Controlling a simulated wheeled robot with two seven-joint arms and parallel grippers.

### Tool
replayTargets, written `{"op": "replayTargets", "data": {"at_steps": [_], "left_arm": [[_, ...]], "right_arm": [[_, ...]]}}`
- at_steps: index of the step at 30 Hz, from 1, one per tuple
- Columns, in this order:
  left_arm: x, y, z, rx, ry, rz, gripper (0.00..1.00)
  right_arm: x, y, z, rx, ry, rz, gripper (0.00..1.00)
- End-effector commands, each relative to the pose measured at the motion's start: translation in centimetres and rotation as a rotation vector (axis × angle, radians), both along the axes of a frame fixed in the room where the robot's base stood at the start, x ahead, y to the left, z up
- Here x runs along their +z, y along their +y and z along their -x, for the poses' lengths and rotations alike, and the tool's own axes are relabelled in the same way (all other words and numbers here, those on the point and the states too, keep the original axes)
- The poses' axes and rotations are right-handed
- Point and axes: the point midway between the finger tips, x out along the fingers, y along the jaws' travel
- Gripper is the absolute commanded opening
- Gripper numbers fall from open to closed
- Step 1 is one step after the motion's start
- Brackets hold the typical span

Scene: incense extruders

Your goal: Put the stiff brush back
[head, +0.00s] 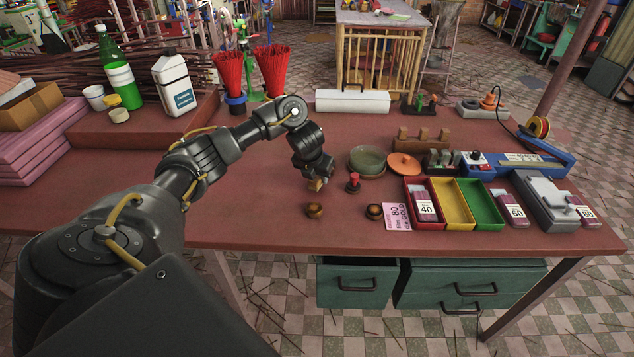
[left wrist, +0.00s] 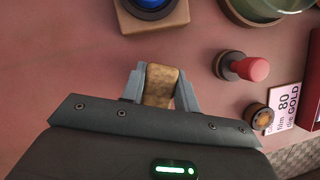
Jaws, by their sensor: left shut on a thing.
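My left gripper (head: 317,184) is low over the front middle of the table, left of a red-knobbed piece (head: 353,181). In the left wrist view, its two grey fingers (left wrist: 161,90) are shut on a small golden-brown block-like thing (left wrist: 160,84). This may be the stiff brush; I see no bristles, and its lower part is hidden. A round brass-brown piece (head: 315,210) lies on the table just in front of the gripper. My right gripper is not in view.
A wooden notched rack (head: 420,140) stands behind a green bowl (head: 368,158) and an orange disc (head: 404,164). Red, yellow and green trays (head: 458,224) are at the right. A dark round piece (head: 374,211) lies by a pink label (head: 402,216). The table's front left is clear.

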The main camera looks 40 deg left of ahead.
Motion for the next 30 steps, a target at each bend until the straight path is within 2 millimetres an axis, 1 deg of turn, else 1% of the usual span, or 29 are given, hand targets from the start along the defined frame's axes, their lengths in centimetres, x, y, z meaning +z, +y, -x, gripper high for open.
{"op": "replayTargets", "data": {"at_steps": [1, 4, 14, 15, 19, 26, 30], "left_arm": [[-0.7, -0.1, 0.1, 0.001, 0.003, 0.003, 0.09], [-1.4, 0.0, 0.0, 0.001, 0.001, 0.001, 0.09], [-1.8, 0.0, 0.0, 0.000, -0.001, 0.000, 0.09], [-1.7, 0.0, 0.0, 0.000, -0.001, 0.000, 0.34], [-1.7, 0.0, 0.0, 0.000, -0.001, 0.000, 0.51], [-1.7, 0.0, 0.0, 0.001, -0.001, 0.001, 0.52], [-1.0, -0.1, 0.1, 0.000, -0.003, 0.000, 0.52]], "right_arm": [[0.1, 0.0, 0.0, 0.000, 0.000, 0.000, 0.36], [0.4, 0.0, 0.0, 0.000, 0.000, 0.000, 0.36], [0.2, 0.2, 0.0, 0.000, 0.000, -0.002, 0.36], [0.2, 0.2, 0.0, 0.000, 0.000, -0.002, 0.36], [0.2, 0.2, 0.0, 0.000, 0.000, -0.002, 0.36], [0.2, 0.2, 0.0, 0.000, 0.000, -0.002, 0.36], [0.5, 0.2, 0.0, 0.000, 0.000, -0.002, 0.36]]}}
